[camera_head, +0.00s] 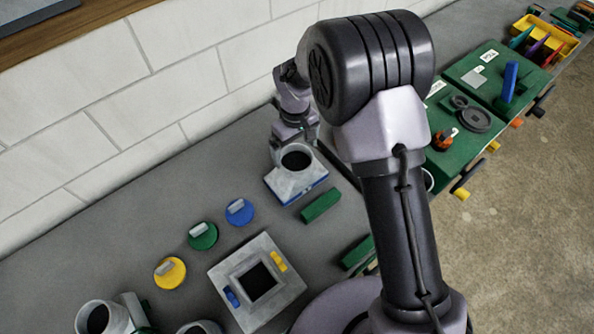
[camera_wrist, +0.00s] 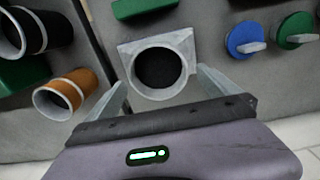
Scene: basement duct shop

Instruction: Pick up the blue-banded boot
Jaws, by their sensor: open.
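The blue-banded boot (camera_head: 289,184) is a grey square flange with a round open collar and a blue band along its lower edge, standing on the grey bench in the head view. In the wrist view its collar and flange (camera_wrist: 185,43) are seen from above; the blue band is hidden there. My gripper (camera_wrist: 163,92) is open, with one finger to each side of the collar in the wrist view and nothing between them held. In the head view my gripper (camera_head: 297,138) is just above and behind the boot, partly hidden by my arm.
A green block (camera_head: 320,206) lies close to the boot. Blue (camera_head: 240,212), green (camera_head: 203,236) and yellow (camera_head: 170,273) handled discs and a square frame (camera_head: 235,268) lie nearby. The wrist view shows an orange-brown tube (camera_wrist: 82,79) and a black tube (camera_wrist: 52,29).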

